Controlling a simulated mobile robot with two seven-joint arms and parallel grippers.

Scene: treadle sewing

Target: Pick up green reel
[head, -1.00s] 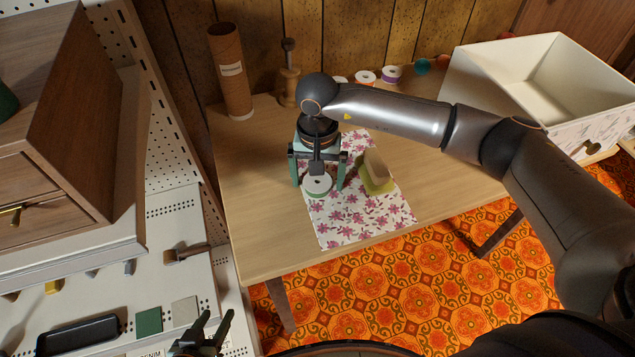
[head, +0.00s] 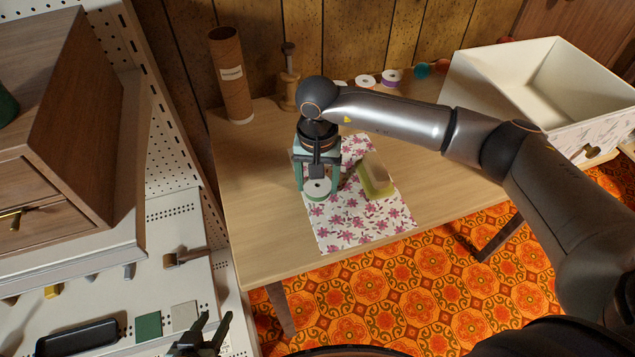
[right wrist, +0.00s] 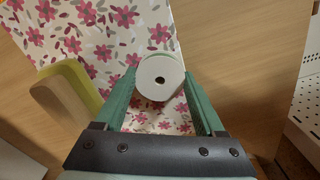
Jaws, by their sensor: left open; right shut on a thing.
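The green reel (head: 316,190) has a white round top with a dark centre hole and a green side. It is upright at the flowered cloth's (head: 345,232) left edge; I cannot tell if it is lifted. My right gripper (head: 318,186) points down from above and is shut on it, one finger on each side. The right wrist view shows the reel (right wrist: 160,72) between the green fingertips. My left gripper (head: 205,333) is open and empty at the bottom left, over the white surface and far from the reel.
A yellow-green block with a tan top (head: 375,176) lies on the cloth, right of the reel. A cardboard tube (head: 232,80) and a wooden spool stand (head: 288,90) stand behind. Several other reels (head: 391,77) line the back. A white drawer box (head: 500,85) is at the right.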

